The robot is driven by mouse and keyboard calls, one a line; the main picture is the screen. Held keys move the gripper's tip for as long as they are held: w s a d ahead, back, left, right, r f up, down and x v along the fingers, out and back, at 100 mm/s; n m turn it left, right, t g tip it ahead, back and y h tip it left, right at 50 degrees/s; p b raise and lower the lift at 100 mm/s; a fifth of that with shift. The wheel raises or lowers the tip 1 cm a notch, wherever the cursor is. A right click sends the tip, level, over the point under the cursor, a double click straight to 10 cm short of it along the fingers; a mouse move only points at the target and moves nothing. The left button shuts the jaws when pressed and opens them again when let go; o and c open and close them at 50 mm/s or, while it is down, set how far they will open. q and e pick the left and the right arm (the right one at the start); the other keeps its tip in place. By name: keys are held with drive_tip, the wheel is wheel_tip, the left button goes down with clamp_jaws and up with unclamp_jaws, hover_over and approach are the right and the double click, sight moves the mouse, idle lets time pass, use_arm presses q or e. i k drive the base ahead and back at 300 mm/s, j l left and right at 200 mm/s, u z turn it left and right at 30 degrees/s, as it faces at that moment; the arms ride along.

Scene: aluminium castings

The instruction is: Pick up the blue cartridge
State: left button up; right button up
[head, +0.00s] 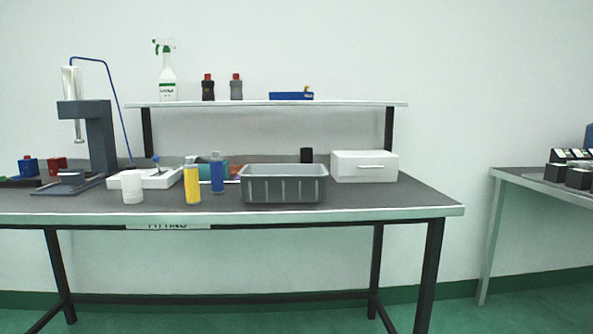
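A blue cylinder that looks like the blue cartridge (217,177) stands upright on the grey-topped bench (390,201), left of the middle of the head view. It has a narrow top. A similar yellow cartridge (193,187) stands just left of it and a little nearer to me. Neither of my grippers is in view, so I cannot see their state or where they are relative to the cartridge.
A grey ribbed bin (283,188) stands close right of the blue cartridge. A white tray (160,180), a white cup (132,190) and a press (100,135) are left. A white box (364,166) is right, and a raised shelf (360,104) runs behind.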

sight(216, 162)
drive_tip(key=i+j+z, duration=0.8)
